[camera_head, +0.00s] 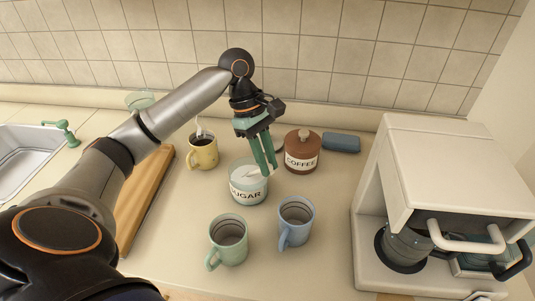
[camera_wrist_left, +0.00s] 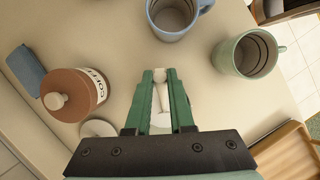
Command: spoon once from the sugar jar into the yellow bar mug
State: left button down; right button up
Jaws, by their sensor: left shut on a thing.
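The sugar jar (camera_head: 248,192) is pale green with a SUGAR label and stands open on the counter, with white content at its mouth. My left gripper (camera_head: 268,171) has green fingers pointing down at the right side of the jar's mouth. It is shut on a pale spoon (camera_wrist_left: 160,92), which shows between the fingers in the left wrist view. In the head view the spoon tip is at the jar's opening; whether it carries sugar I cannot tell. The yellow mug (camera_head: 203,156) stands behind and left of the jar, with dark content and a white item at its rim. My right gripper is not in view.
The brown coffee jar (camera_head: 302,158) stands right of the sugar jar, a blue case (camera_head: 341,143) beyond it. A green mug (camera_head: 229,246) and a blue mug (camera_head: 296,216) stand in front. A wooden board (camera_head: 146,190) lies left, a coffee machine (camera_head: 430,140) stands right.

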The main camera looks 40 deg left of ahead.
pick_arm(q)
jog(key=shift+d+r+y+p, duration=0.3)
jog(key=shift+r, duration=0.35)
jog(key=shift+d+r+y+p, duration=0.25)
jog(key=shift+d+r+y, duration=0.05)
jog(key=shift+r, duration=0.3)
jog(key=shift+s+d+r+y, duration=0.1)
jog(key=shift+d+r+y, duration=0.1)
jog(key=shift+d+y, duration=0.85)
jog(key=shift+d+r+y, duration=0.2)
jog(key=shift+d+y, duration=0.7)
jog(key=shift+y, duration=0.4)
jog(key=shift+s+d+r+y, duration=0.1)
jog(key=shift+d+r+y, duration=0.1)
jog(key=shift+d+y, duration=0.85)
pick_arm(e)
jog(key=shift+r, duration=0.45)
pick_arm(q)
jog(key=shift+a, duration=0.2)
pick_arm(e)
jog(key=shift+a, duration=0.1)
